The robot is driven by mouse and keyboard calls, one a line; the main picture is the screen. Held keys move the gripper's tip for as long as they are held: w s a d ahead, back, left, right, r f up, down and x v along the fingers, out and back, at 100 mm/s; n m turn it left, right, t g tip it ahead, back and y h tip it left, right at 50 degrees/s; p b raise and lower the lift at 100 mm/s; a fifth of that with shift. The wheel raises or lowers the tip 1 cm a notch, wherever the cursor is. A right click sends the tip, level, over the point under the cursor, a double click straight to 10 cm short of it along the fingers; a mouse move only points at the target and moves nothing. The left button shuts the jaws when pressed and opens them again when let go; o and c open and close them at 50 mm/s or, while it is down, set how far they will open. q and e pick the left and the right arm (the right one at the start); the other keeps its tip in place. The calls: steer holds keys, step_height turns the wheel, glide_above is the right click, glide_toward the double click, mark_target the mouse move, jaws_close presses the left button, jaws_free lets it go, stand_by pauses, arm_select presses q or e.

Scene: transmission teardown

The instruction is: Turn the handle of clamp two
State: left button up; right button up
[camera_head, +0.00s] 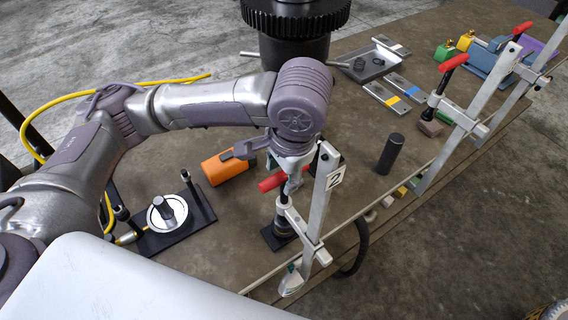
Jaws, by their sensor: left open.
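Clamp two (318,205) is a grey bar clamp with a "2" tag, standing at the table's front edge. Its red handle (271,182) lies crosswise on a dark screw, left of the bar. My left gripper (293,182) is open and points down at the handle from above. The wrist and the bar partly hide the fingers and the handle's right part. I cannot tell whether the fingers touch the handle. My right gripper is not in view.
Another clamp with a red handle (454,62) stands further right on the table edge. A dark cylinder (391,153) stands right of clamp two. A large gear (294,22) stands behind.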

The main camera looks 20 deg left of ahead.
arm_select(q)
step_height(320, 180, up, 12)
steer(key=s+d, duration=0.1)
steer(key=d, duration=0.1)
steer(key=shift+s+f, duration=0.15)
steer(key=shift+f, duration=0.1)
stand_by(0.4)
